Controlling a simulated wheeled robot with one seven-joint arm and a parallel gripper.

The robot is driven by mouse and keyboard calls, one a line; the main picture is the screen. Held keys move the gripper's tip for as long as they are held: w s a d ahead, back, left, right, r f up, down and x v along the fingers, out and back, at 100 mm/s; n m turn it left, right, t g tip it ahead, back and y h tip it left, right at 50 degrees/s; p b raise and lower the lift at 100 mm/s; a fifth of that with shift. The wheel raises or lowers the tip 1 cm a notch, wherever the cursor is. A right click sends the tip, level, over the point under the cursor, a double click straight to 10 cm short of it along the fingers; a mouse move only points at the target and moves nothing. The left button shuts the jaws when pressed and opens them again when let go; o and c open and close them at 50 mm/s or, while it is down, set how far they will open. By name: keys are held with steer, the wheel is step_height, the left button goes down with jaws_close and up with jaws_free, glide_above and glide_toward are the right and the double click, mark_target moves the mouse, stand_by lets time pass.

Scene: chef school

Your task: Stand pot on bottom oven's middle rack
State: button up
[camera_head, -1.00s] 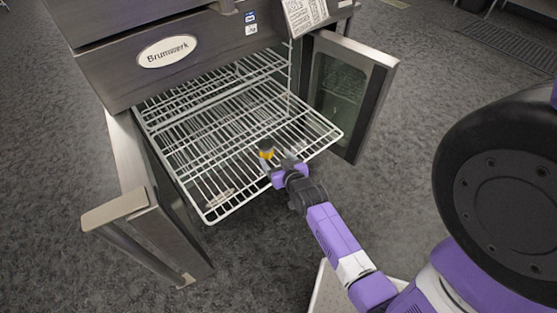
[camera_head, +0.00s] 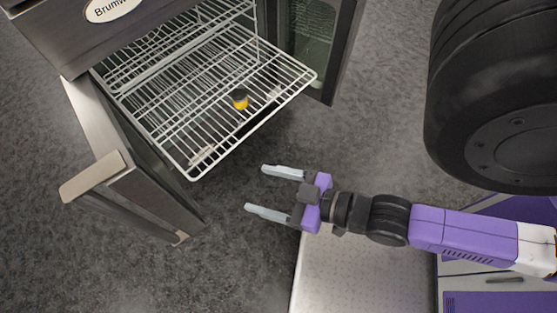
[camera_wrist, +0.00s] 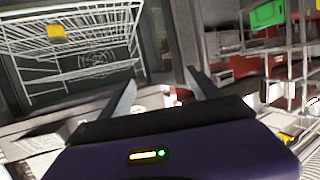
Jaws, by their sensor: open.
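The pot (camera_head: 240,99) is a small yellow and dark piece standing on the pulled-out wire rack (camera_head: 222,125) of the open oven (camera_head: 50,45). It shows as a yellow block in the wrist view (camera_wrist: 57,31). My gripper (camera_head: 259,189) is open and empty, in front of the rack and to its lower right, clear of the pot. Its two fingers are spread in the wrist view (camera_wrist: 158,92). More wire racks show behind and above inside the oven; I cannot tell for sure which level the pot's rack is.
The left oven door (camera_head: 125,190) stands open toward the front with a protruding handle (camera_head: 92,178). The right door (camera_head: 328,45) is open too. Grey carpet (camera_head: 230,250) lies free between the oven and my arm.

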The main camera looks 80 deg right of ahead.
steer(key=s+a+r+n+y, duration=0.1)
steer(key=s+a+r+y, duration=0.1)
steer(key=r, duration=0.4)
steer(key=shift+s+a+r+n, duration=0.25)
steer(key=shift+s+a+n, duration=0.15)
steer(key=shift+s+a, duration=0.25)
steer(key=shift+r+p, duration=0.6)
steer(key=shift+p, duration=0.05)
steer(key=shift+c, duration=0.2)
